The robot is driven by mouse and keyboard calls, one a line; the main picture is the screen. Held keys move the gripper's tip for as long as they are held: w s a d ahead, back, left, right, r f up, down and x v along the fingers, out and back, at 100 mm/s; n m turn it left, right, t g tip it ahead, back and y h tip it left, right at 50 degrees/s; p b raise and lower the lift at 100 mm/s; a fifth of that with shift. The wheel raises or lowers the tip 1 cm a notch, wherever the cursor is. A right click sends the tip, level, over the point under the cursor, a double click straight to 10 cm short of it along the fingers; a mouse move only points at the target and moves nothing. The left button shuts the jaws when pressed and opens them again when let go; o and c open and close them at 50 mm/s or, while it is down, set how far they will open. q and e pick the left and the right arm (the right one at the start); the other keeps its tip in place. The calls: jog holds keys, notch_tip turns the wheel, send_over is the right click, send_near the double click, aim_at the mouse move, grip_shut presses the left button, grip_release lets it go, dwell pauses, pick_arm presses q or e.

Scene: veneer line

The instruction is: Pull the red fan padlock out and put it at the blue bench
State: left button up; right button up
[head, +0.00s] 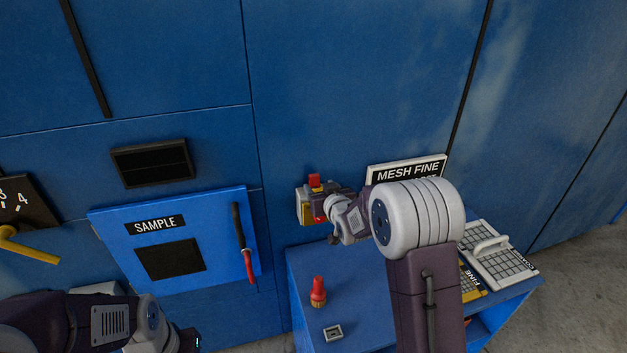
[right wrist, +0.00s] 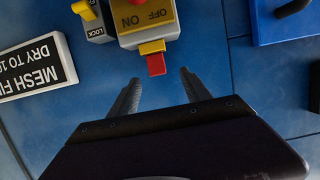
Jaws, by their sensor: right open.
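The red padlock (right wrist: 156,63) looks like a red block with a yellow part, at the edge of a grey and yellow OFF/ON switch box (right wrist: 148,18). In the head view, the red block (head: 314,181) sits at the top of that box (head: 303,208) on the blue wall. My right gripper (right wrist: 158,88) is open, its fingertips just short of the padlock, one to each side; nothing is between them. In the head view my right wrist hides part of the box. The blue bench (head: 300,263) stands below. My left arm shows at lower left; its gripper is out of frame.
A red knobbed piece (head: 318,292) and a small metal fitting (head: 333,332) are on the bench. Mesh panels (head: 497,262) lie at its right. A MESH FINE sign (head: 407,170) and a grey LOCK piece (right wrist: 95,22) are beside the box. A SAMPLE door (head: 120,250) is left.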

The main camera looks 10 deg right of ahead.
aim_at(315, 179)
jog(key=shift+w+d+f, duration=0.15)
jog(key=shift+w+d, duration=0.05)
jog(key=shift+w, duration=0.25)
jog(key=shift+w+d+f, duration=0.15)
jog(key=shift+w, duration=0.25)
jog(key=shift+w+a, duration=0.1)
jog(key=shift+w, duration=0.05)
jog(key=p+x, duration=0.3)
jog(key=x, duration=0.1)
jog(key=shift+w, duration=0.3)
jog(key=shift+w+f, duration=0.2)
jog(key=shift+w, duration=0.1)
jog(key=shift+s+r, duration=0.1)
jog(key=c, duration=0.4)
pick_arm(q)
notch_tip(315, 179, up, 4)
jog(key=shift+d+f, duration=0.1)
jog(key=shift+f, duration=0.15)
pick_arm(e)
grip_shut()
